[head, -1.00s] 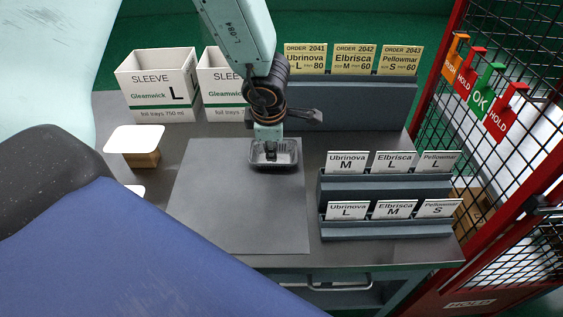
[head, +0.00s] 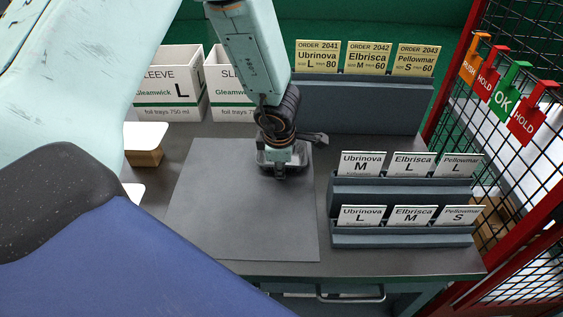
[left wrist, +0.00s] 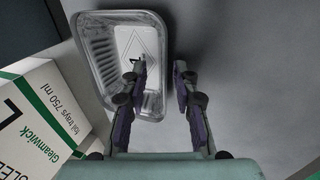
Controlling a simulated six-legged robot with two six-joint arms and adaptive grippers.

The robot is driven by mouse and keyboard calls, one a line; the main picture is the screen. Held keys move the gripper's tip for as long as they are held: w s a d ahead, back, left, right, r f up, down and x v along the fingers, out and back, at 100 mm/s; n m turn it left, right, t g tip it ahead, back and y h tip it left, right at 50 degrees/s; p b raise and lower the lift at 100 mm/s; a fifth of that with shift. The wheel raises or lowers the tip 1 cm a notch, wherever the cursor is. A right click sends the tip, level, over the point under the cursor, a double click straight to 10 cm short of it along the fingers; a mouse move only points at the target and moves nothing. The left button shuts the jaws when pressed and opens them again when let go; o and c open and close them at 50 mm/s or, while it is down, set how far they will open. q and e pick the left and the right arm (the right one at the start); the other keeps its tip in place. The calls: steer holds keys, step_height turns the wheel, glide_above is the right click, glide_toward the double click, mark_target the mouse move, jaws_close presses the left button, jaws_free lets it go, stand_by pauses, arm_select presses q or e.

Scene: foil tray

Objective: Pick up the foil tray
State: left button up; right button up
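The foil tray (head: 304,156) is a shiny, clear-silver rectangular tray on the grey mat (head: 240,220), near its far right corner. In the head view my left gripper (head: 280,176) covers much of it. In the left wrist view the tray (left wrist: 105,48) lies at the upper left, its inside showing. My left gripper (left wrist: 158,66) is open and empty there. One finger appears over the tray's inside and the other beyond its right rim; whether they touch it I cannot tell. My right gripper is not in view.
White sleeve boxes (head: 168,88) stand at the back left; one also shows in the left wrist view (left wrist: 40,125). Card racks (head: 400,190) stand right of the mat, order cards (head: 367,58) behind. A red-framed mesh fence (head: 540,60) bounds the right side. The near mat is clear.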

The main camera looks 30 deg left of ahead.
arm_select(q)
steer(key=shift+s+d+r, duration=0.1)
steer(key=shift+d+r, duration=0.15)
steer(key=shift+d, duration=0.05)
steer(key=shift+a+f, duration=0.25)
steer(key=shift+f, duration=0.15)
steer(key=shift+d+r, duration=0.2)
steer(key=c, duration=0.5)
steer(key=shift+a, duration=0.1)
jaws_close()
steer(key=shift+f, duration=0.1)
